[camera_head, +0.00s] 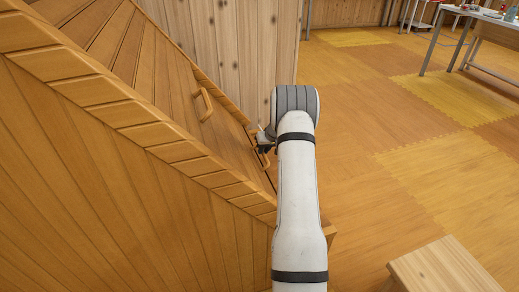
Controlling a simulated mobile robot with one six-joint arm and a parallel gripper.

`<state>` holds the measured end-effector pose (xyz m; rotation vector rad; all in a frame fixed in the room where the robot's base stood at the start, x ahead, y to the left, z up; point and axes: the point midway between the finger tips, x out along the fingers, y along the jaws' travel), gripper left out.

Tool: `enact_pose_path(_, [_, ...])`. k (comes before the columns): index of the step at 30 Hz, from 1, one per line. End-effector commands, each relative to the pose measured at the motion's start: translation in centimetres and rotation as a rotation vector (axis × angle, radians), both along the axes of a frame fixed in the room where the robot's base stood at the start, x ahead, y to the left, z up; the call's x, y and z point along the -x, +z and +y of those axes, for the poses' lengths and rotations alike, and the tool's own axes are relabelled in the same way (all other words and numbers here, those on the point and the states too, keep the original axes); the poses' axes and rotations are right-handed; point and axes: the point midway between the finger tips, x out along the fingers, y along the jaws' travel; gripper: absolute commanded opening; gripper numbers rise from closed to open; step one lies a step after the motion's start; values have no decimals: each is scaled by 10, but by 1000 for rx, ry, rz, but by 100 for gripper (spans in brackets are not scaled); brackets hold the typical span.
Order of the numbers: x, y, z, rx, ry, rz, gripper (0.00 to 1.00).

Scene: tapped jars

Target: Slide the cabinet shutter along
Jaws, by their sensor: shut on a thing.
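The wooden cabinet (150,155) fills the left of the head view, with plank faces and a brick-like edge trim. One wooden handle (204,104) stands out from its inner plank face, free of my gripper. A second handle (266,160) shows lower right, partly hidden by my arm. My gripper (264,148) is at this second handle and shut on it. My white arm with dark bands covers part of the cabinet's right end. I cannot tell from this view how far the shutter stands open.
A wooden stool or bench (445,268) is at the lower right. A table (485,15) with small items stands at the upper right. A pale plank wall (245,50) rises behind the cabinet. The matted floor (400,110) right of my arm is clear.

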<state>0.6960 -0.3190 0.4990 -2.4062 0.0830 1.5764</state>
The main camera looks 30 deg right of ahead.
Motion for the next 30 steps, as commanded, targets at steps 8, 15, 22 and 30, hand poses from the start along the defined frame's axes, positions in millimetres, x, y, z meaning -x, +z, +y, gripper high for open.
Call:
enact_pose_path(8, [1, -16, -13, 3, -1, -3, 0])
enact_pose_path(15, [2, -17, -14, 5, -4, -3, 0])
enact_pose_path(22, [3, -18, -15, 4, -4, -1, 24])
enact_pose_path(30, [2, -17, -12, 1, -1, -1, 36])
